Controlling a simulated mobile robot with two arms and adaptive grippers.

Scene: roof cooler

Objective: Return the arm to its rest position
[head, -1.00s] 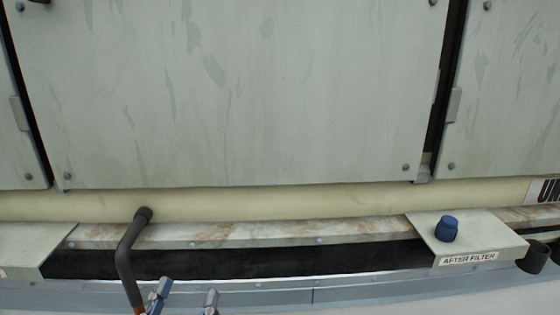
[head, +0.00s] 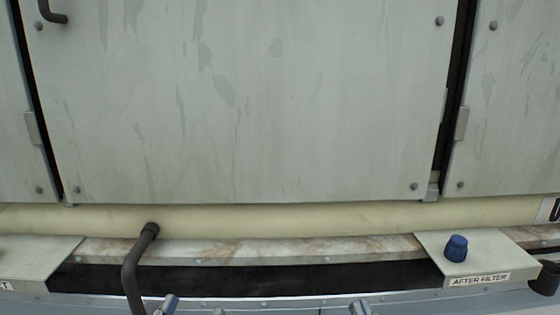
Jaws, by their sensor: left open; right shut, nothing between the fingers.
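My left gripper (head: 194,307) shows only as two fingertips at the bottom edge of the head view, spread apart with nothing visible between them. It is just right of the lower part of a dark bent pipe (head: 132,272); I cannot tell whether they touch. My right gripper (head: 361,308) shows only its tips at the bottom edge, right of the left gripper, close together and holding nothing. The rest of both grippers and arms is out of view.
A large grey panel (head: 250,100) with a dark handle (head: 52,12) fills the view. Below runs a pale pipe (head: 300,217) and a rusty ledge (head: 300,247). A blue cap (head: 456,248) stands on the "AFTER FILTER" bracket (head: 430,243) at right. Another bracket (head: 40,255) is at left.

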